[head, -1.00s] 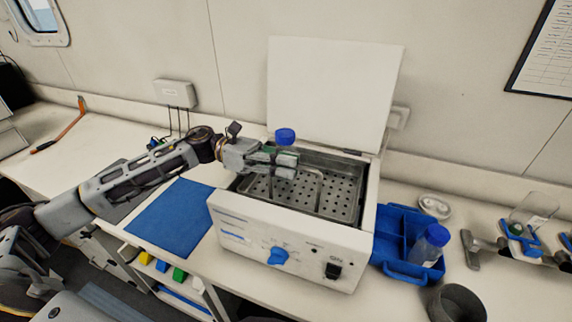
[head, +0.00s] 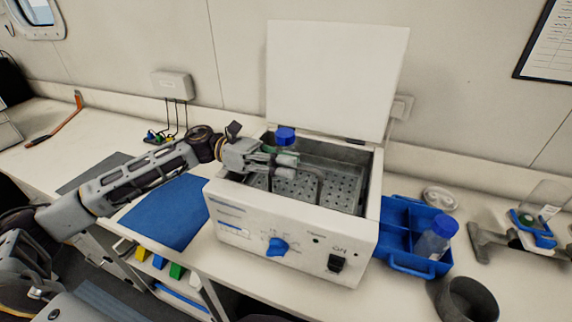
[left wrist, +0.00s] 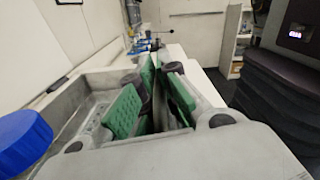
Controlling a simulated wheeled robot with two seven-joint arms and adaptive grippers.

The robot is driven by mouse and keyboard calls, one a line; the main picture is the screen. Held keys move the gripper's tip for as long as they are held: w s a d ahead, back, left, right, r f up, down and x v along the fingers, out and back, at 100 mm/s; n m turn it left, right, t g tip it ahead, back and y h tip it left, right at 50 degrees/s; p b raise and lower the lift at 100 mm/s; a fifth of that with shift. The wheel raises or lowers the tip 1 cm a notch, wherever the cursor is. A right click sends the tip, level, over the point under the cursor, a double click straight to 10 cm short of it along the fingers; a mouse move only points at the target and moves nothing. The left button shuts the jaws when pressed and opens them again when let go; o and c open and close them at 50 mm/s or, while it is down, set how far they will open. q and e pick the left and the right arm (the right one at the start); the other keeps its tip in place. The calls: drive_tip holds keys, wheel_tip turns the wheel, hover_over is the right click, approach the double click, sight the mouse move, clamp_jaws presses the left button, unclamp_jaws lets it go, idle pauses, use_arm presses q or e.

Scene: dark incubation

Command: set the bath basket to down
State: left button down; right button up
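The bath basket (head: 340,195) is a perforated metal tray with a wire handle, inside the open white water bath (head: 290,250). Its floor lies below the bath's rim. My left gripper (head: 291,166) is over the basket, with its fingers at the top of the handle. It appears shut on the handle; the fingers hide the contact. In the left wrist view, its green finger pads (left wrist: 150,105) stand slightly apart, and the handle cannot be made out. A blue-capped bottle (head: 285,136) stands close behind the gripper, its lower part hidden. My right gripper is not in view.
The bath's white lid (head: 335,80) stands open at the back. A blue caddy (head: 398,240) with a blue-capped bottle (head: 437,237) is at the right, near a dark grey cup (head: 466,300). A blue mat (head: 168,212) lies flat at the left.

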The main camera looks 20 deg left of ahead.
use_arm(q)
drive_tip(key=shift+r, duration=0.15)
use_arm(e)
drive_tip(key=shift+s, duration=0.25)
use_arm(q)
drive_tip(key=c, duration=1.7)
unclamp_jaws()
drive_tip(key=shift+w+a, duration=0.1)
drive_tip(key=shift+a, duration=0.05)
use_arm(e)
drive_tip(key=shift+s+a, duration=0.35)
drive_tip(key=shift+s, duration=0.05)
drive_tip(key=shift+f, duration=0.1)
